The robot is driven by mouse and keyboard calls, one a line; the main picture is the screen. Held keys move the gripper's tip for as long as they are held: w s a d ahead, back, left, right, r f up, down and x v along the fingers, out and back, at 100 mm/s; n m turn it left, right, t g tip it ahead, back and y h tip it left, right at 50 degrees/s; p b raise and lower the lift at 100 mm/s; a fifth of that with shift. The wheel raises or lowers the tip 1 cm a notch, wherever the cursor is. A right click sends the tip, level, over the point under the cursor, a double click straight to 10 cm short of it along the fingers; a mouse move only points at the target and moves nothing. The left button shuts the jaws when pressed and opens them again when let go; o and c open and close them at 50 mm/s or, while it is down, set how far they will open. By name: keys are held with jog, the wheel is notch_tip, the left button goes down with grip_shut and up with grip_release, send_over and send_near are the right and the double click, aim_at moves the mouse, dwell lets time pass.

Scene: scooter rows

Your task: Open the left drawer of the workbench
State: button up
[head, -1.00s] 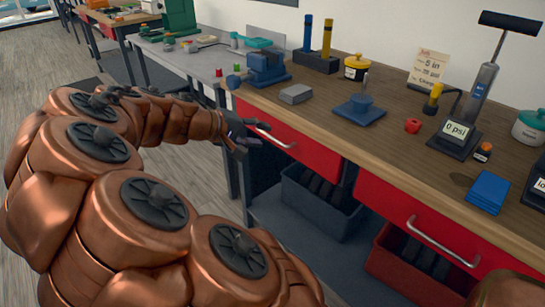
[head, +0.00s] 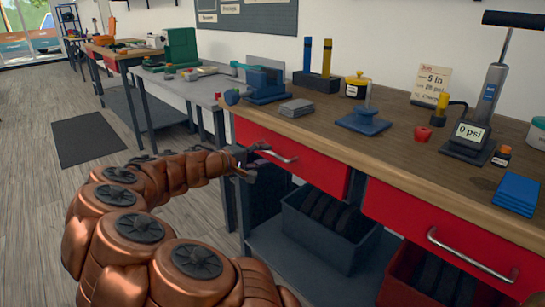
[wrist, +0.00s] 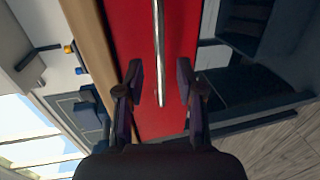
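The workbench (head: 400,150) has a wooden top and two red drawers. The left drawer (head: 318,165) looks shut, with a silver bar handle (head: 279,156) across its front. My gripper (head: 250,165) is at the left end of this handle. In the wrist view my gripper (wrist: 160,82) is open, with one dark finger on each side of the handle (wrist: 158,50). The handle lies between the fingers, with gaps visible on both sides. The red drawer front (wrist: 180,30) fills the middle of that view. In the head view the fingertips are small and partly merge with the handle end.
The right drawer (head: 400,220) is shut. A grey bin (head: 325,235) and a red bin (head: 395,275) stand on the lower shelf. A blue vise (head: 266,86) and a red apple-like item (head: 422,134) are on top. Open floor (head: 45,220) lies at the left.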

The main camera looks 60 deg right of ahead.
aim_at(272, 152)
jog(key=shift+b+x, duration=0.3)
jog(key=shift+x, duration=1.8)
grip_shut()
